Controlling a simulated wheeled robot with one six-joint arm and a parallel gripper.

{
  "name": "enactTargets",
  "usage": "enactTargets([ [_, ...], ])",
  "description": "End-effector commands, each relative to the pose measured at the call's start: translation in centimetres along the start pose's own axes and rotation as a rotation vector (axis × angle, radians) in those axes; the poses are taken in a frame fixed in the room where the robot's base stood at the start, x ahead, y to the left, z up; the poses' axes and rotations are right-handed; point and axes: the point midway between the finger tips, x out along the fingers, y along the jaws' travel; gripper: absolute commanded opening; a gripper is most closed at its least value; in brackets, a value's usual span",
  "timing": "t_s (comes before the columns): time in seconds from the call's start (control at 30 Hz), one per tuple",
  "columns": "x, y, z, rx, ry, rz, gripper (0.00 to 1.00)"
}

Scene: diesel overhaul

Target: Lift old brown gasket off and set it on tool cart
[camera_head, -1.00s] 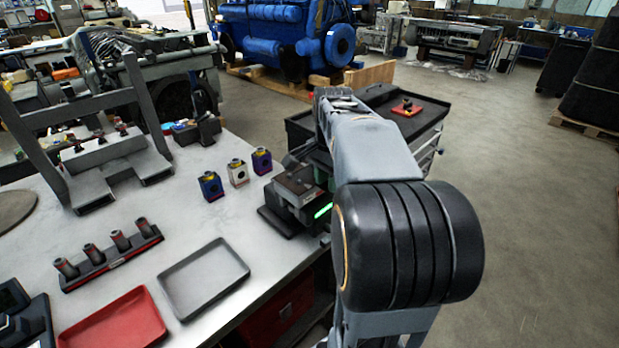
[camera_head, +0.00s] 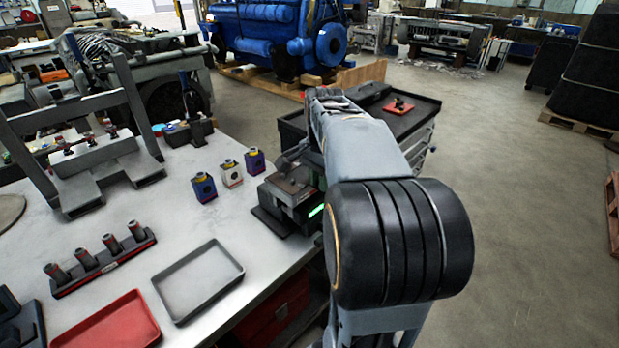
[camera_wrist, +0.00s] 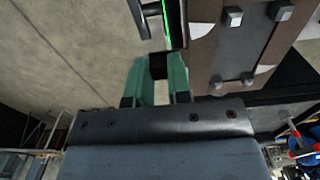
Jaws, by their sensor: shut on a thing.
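In the wrist view my gripper (camera_wrist: 160,82) has green fingers closed on a small dark block (camera_wrist: 157,66). Whether this block belongs to the gasket cannot be told. Just right of the fingers is a flat plate with brown bands, which look like the old brown gasket (camera_wrist: 206,14), and several square metal posts. In the head view a dark fixture (camera_head: 280,220) with a brownish top stands at the bench's right edge. The black tool cart (camera_head: 425,112) stands behind my arm, with a red pad (camera_head: 392,110) on top.
The bench (camera_head: 140,215) holds a grey tray (camera_head: 178,315), a red tray (camera_head: 110,325), a rack of cylinders (camera_head: 105,264) and three small coloured blocks (camera_head: 204,188). A blue engine (camera_head: 270,30) stands behind. Open floor (camera_head: 520,200) lies to the right.

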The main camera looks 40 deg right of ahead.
Motion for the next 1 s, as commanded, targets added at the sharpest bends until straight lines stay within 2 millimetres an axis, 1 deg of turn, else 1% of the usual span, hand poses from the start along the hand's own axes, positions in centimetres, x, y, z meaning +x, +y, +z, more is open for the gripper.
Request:
enactTargets([
  [0.17, -0.6, 0.0, 0.0, 0.000, 0.001, -0.001, 0.00],
  [0.27, -1.6, -0.1, -0.1, 0.000, 0.002, -0.002, 0.00],
  [0.37, -3.2, -0.1, -0.1, 0.000, 0.002, -0.003, 0.00],
  [0.47, -4.7, 1.3, -0.4, 0.004, 0.004, -0.004, 0.00],
  [0.7, -9.5, 5.4, -1.3, 0.006, 0.003, -0.003, 0.00],
  [0.8, -10.3, 7.8, -1.8, 0.007, 0.003, -0.002, 0.00],
  [1.0, -11.8, 11.1, -2.6, 0.006, 0.001, -0.001, 0.00],
])
